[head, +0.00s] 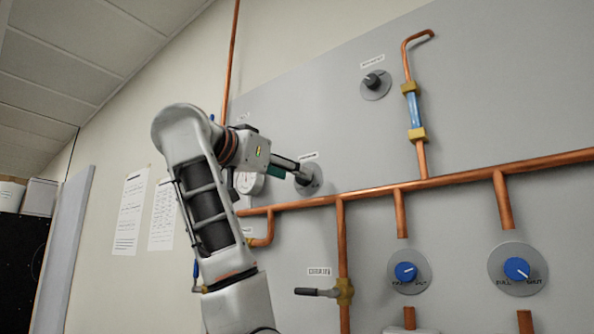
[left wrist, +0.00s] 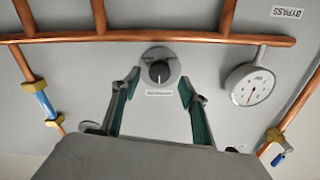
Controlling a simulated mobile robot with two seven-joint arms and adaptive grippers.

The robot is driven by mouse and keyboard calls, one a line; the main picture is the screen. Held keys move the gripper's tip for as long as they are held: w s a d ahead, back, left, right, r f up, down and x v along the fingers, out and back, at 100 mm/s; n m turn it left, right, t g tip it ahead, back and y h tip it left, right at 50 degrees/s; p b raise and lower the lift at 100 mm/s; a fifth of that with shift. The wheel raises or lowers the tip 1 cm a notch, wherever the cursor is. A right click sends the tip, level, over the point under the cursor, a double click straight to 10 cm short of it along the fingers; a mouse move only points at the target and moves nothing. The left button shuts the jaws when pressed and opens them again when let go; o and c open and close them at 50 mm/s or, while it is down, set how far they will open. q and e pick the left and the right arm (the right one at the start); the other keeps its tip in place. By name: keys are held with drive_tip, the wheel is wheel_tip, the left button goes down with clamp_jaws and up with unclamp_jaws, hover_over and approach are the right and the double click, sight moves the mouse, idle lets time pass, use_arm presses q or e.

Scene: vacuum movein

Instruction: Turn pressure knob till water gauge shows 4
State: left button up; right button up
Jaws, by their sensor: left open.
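A dark knob (left wrist: 160,72) on a round grey plate sits between the fingertips of my left gripper (left wrist: 159,82) in the left wrist view. Its label is too blurred to read. The green-padded fingers are open, one on each side, with gaps to the knob. In the head view my left gripper (head: 299,173) reaches this knob's plate (head: 314,184) and hides much of it. A round white gauge (left wrist: 250,86) with a red needle is right of the knob in the wrist view; its reading is too small to tell. My right gripper is not in view.
Copper pipes (head: 370,193) run across the grey panel (head: 480,80) near the knob. Another dark knob (head: 373,82) is higher up, beside a blue sight tube (head: 414,110). Two blue knobs (head: 405,271) (head: 516,269) and a lever valve (head: 344,291) are lower down.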

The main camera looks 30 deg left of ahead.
use_arm(q)
drive_tip(key=shift+w+d+p, duration=0.15)
drive_tip(key=shift+w+p, duration=0.15)
drive_tip(key=shift+w, duration=1.15)
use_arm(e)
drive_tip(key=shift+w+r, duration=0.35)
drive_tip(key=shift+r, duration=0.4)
use_arm(q)
drive_tip(key=c, duration=1.1)
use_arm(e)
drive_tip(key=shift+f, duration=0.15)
